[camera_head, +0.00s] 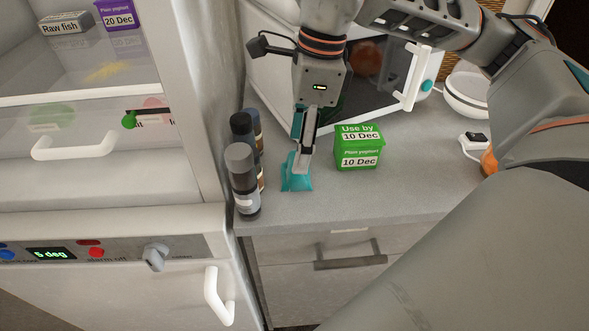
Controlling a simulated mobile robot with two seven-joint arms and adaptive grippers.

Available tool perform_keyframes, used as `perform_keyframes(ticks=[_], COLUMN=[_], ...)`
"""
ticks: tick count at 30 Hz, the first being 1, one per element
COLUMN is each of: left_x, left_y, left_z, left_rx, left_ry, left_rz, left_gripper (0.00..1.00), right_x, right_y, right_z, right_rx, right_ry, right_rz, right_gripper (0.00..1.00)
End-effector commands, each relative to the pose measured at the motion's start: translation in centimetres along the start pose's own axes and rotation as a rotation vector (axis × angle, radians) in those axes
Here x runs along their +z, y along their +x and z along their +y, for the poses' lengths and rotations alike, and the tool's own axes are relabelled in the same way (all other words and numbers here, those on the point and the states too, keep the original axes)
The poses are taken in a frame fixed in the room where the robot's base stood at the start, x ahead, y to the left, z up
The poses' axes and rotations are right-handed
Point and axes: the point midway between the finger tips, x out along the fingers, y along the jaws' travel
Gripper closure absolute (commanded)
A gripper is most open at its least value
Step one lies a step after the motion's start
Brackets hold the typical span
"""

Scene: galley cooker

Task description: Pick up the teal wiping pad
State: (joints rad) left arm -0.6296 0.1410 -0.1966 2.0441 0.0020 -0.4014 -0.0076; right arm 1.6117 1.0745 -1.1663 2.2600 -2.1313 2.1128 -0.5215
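The teal wiping pad (296,184) is on the grey counter, near its front edge and just right of several dark bottles. My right gripper (301,167) comes down from above, with its fingertips at the top of the pad. The fingers are seen nearly edge-on and overlap the pad, so I cannot tell whether they are shut on it. The pad's base appears to be at the counter surface. My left gripper is not in view.
Dark bottles (242,180) stand close on the left, beside the fridge. A green yoghurt tub (359,147) is to the right. Behind is a white oven with a handle (412,80). A white bowl (467,93) stands at the far right. The counter front between is clear.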

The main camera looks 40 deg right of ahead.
Motion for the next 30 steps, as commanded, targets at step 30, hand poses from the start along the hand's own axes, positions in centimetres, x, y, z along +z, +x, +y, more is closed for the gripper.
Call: perform_keyframes(ticks=[30], left_x=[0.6], left_y=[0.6], left_z=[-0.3], left_rx=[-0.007], left_ry=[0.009], left_rz=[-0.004], left_gripper=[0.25], right_x=[-0.1], right_y=[5.1], right_z=[-0.1], right_rx=[0.001], right_ry=[-0.001], right_rz=[0.0], right_gripper=[0.7])
